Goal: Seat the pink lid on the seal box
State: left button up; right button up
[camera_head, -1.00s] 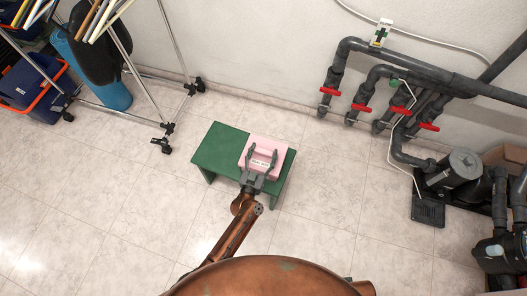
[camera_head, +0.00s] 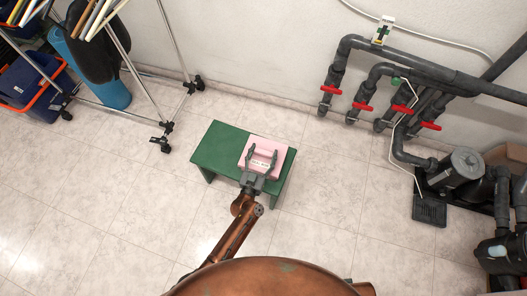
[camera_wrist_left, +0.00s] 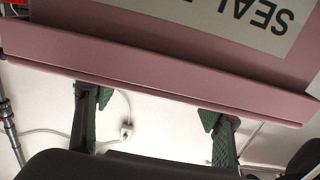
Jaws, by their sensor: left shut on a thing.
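The pink lid (camera_head: 260,141) is on the right half of a green bench in the head view. My left gripper (camera_head: 262,153) is shut on it from the near side, with dark fingers on either side of its handle. I see no clear gap between lid and box, but cannot tell whether the lid is fully down. My right gripper is out of view.
The green bench (camera_head: 215,150) has a bare left half. A wheeled metal rack (camera_head: 160,100) stands to the left. Grey pipes with red valves (camera_head: 364,107) line the back wall, and a pump (camera_head: 462,165) stands at the right. The tiled floor around the bench is clear.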

pick_arm(q)
jog(key=shift+f, duration=0.15)
jog(key=o, duration=1.5)
jog(key=shift+s+a+f, duration=0.1)
jog(key=shift+s+a, duration=0.1)
jog(key=shift+s, duration=0.4)
jog(key=v, duration=1)
jog(key=shift+s, duration=0.4)
jog(key=shift+a, duration=0.1)
